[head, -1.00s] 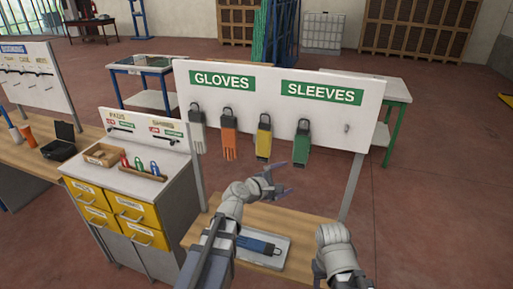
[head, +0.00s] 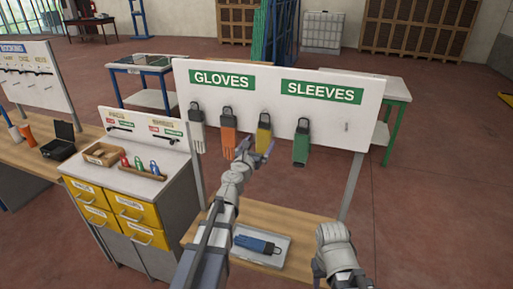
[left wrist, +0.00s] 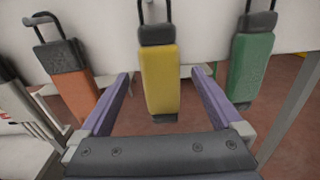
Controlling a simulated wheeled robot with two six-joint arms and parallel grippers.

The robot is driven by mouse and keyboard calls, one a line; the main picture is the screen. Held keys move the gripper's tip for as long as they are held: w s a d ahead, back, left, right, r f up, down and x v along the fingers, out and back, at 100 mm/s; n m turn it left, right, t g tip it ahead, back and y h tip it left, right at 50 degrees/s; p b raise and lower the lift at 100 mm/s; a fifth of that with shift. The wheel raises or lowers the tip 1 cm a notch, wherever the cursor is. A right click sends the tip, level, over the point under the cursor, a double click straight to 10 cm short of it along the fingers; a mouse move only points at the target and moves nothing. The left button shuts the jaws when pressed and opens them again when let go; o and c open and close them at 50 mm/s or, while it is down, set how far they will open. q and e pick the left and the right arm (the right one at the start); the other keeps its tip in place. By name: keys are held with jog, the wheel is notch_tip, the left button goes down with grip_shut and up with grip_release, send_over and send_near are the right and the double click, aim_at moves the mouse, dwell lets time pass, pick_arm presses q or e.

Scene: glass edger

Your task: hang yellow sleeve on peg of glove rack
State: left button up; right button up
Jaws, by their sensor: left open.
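The yellow sleeve (head: 264,133) hangs by its dark loop on the white glove rack (head: 335,85), between an orange glove and a green sleeve. My left gripper (head: 257,149) is just in front of its lower part and hides some of it. In the left wrist view the yellow sleeve (left wrist: 160,75) hangs upright between the two purple fingers (left wrist: 160,100), which are apart and do not touch it. A bare peg (head: 346,127) shows at the right of the rack, under the SLEEVES sign.
The orange glove (head: 228,138) and green sleeve (head: 301,145) hang close on either side; a white glove (head: 197,130) hangs further left. A blue sleeve (head: 257,245) lies in a grey tray (head: 280,258) on the bench below. A drawer cabinet (head: 150,210) stands at left.

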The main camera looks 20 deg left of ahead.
aim_at(263, 135)
pick_arm(q)
jog(key=w, duration=0.4)
jog(key=shift+w+d, duration=0.15)
jog(key=shift+w, duration=0.25)
jog(key=c, duration=1.3)
jog(key=shift+r, duration=0.1)
jog(key=shift+r, duration=0.1)
jog(key=shift+r+p, duration=0.4)
jog(key=shift+p, duration=0.2)
jog(key=shift+s, duration=0.15)
